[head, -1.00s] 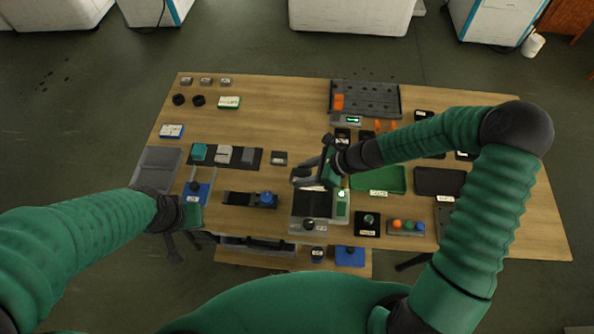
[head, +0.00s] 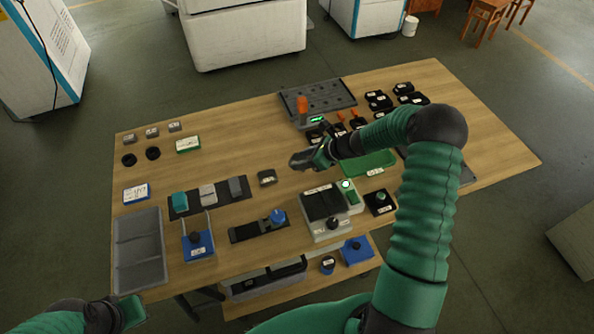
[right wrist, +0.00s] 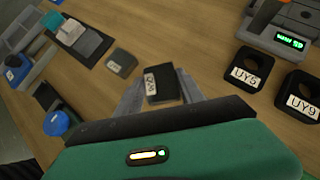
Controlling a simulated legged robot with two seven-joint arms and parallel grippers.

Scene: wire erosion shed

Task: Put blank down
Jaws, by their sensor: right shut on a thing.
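My right gripper (head: 300,161) is above the middle of the table, behind the grey device with the black top (head: 322,203) and left of the green tray (head: 368,163). In the right wrist view its fingers (right wrist: 160,95) are shut on a small dark block with a white label (right wrist: 163,86), which I take as the blank. The label text is too blurred to read, and I cannot tell whether the block touches the table. My left gripper (head: 128,311) is at the lower left, off the table's front edge; its fingers are not clearly seen.
A small grey block (head: 267,177) lies left of the right gripper. Teal and grey blocks stand on a dark strip (head: 222,205). A display unit (right wrist: 275,38) and black labelled holders (right wrist: 248,70) are to the right. Bare wood (head: 250,140) lies left of and behind the gripper.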

